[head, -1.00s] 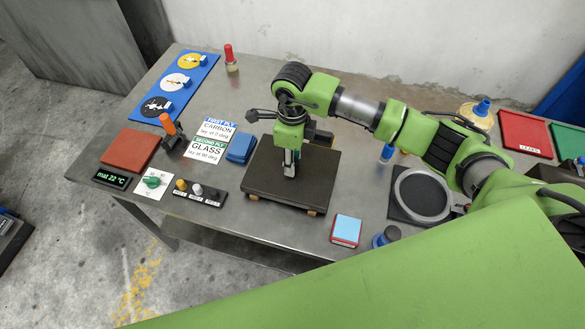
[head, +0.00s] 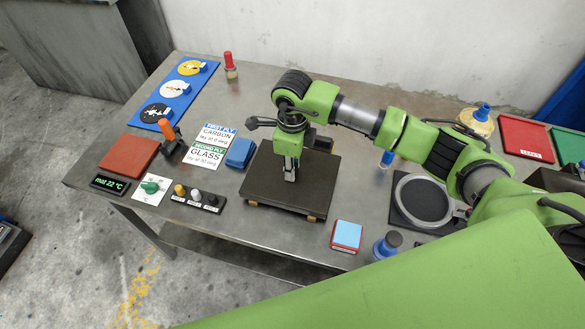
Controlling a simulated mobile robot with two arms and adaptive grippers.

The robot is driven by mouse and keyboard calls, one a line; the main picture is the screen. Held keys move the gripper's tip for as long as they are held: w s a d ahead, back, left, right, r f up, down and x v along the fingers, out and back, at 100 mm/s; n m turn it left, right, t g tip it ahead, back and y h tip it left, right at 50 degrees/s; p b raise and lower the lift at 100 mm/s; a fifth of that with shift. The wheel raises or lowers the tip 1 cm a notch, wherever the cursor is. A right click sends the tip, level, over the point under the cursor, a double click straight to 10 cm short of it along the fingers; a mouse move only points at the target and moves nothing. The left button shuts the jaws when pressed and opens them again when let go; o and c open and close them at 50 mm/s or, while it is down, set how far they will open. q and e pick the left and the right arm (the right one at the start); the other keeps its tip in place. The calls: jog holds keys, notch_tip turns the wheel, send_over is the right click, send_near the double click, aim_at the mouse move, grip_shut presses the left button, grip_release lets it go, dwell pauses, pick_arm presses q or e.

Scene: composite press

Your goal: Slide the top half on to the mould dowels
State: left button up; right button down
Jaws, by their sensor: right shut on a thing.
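The top half is a dark square plate (head: 265,195) over the middle of the table, with small tan blocks showing under its front corners. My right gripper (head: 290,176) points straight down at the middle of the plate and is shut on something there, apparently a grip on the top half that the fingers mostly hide. The mould's lower half and the dowels are hidden under the plate, so I cannot tell how they line up. My left gripper is not in view.
Left of the plate are a blue block (head: 240,152), a knob panel (head: 196,198), an orange-handled tool (head: 168,130) and a brown-red slab (head: 127,159). A light-blue-topped box (head: 346,234) sits front right, and a black-framed round disc (head: 424,198) lies right. The table's front edge is close.

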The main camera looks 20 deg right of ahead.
jog(key=shift+r+p, duration=0.45)
jog(key=shift+p, duration=0.15)
jog(key=shift+r+p, duration=0.8)
jog(key=shift+r, duration=0.95)
jog(key=shift+r, duration=0.4)
